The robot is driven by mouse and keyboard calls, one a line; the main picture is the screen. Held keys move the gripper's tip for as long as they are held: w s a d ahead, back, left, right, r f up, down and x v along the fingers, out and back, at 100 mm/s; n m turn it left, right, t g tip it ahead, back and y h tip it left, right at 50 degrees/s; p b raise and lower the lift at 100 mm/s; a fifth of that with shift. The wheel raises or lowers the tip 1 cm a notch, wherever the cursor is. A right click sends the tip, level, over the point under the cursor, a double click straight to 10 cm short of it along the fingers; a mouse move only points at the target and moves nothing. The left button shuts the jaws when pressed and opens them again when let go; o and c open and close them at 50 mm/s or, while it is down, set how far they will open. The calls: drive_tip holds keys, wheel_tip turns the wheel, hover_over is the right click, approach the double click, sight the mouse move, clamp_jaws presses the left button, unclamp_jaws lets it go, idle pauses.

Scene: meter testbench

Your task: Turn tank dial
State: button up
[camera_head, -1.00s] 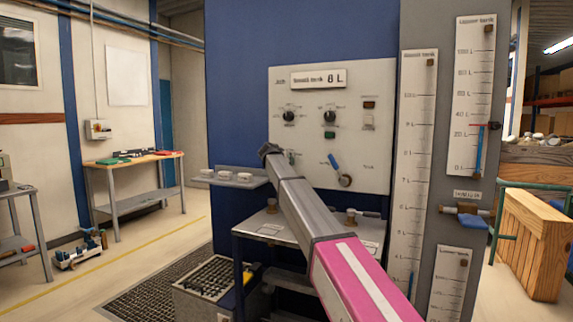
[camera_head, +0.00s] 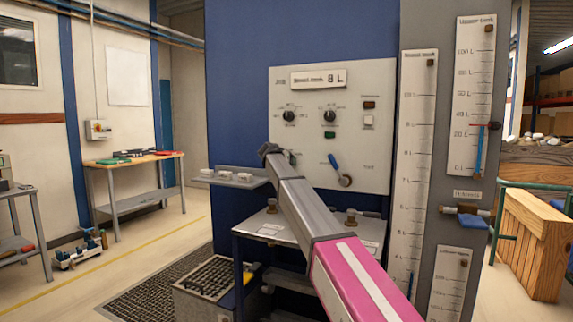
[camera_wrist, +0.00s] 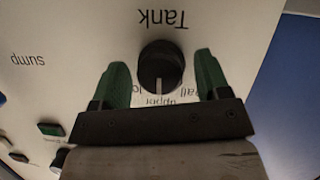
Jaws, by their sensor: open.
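The tank dial (camera_wrist: 161,66) is a round black knob on the white panel, under an upside-down "Tank" label in the wrist view. Its white pointer line points down in that picture, toward the small position lettering. My gripper (camera_wrist: 160,72) is open, with one green finger on each side of the dial. Gaps show between the fingers and the knob, and nothing is gripped. In the head view my gripper (camera_head: 272,151) is at the lower left of the panel (camera_head: 370,92), and the arm's end largely hides the dial there.
Two more black knobs (camera_head: 289,116) (camera_head: 330,116), a green button (camera_head: 330,135) and a blue-handled valve (camera_head: 340,172) are on the panel. A small shelf with white items (camera_head: 232,178) is left of my gripper. A grey table (camera_head: 272,228) stands below my arm.

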drive_tip(key=v, duration=1)
drive_tip(key=shift+s, duration=0.25)
drive_tip(key=shift+a+r, duration=0.1)
